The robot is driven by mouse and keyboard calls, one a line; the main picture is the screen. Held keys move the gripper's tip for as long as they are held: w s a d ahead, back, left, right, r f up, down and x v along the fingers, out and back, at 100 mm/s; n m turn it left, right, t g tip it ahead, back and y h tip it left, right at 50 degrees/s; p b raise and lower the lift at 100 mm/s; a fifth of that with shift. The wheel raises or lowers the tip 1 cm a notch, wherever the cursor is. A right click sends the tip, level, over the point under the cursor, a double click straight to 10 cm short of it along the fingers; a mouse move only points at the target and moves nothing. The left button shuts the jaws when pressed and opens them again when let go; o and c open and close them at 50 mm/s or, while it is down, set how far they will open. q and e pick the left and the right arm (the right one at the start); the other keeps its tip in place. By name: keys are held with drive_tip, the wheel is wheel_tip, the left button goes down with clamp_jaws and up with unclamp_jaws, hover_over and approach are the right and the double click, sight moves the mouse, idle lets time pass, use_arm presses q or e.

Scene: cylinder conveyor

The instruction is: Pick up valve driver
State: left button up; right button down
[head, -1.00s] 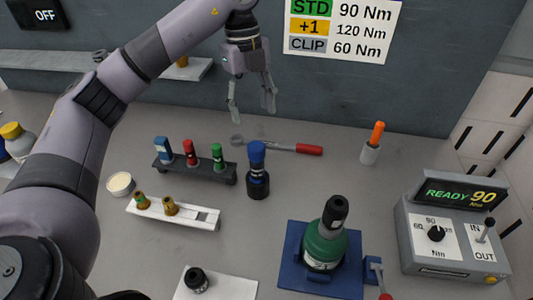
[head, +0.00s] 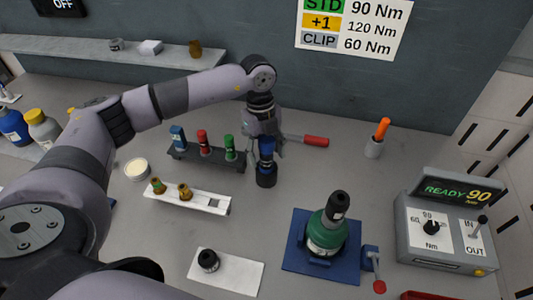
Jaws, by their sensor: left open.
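The valve driver appears to be the upright tool with a blue top and black base (head: 266,178), standing on the grey table right of the small rack. My left gripper (head: 264,152) has come down over it from above. Its fingers are open beside the blue upper part. I cannot tell whether they touch it. The gripper hides part of the top. My right gripper is not in view.
A rack (head: 206,160) with blue, red and green pieces stands close left of the gripper. A red-handled wrench (head: 312,141) lies behind. A green cylinder (head: 327,232) stands on a blue base at front right. A control box (head: 440,235) is at the right.

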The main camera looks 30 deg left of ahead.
use_arm(q)
drive_tip(key=shift+d+f, duration=0.15)
drive_tip(key=shift+f, duration=0.7)
clamp_jaws()
drive_tip(key=shift+r, duration=0.15)
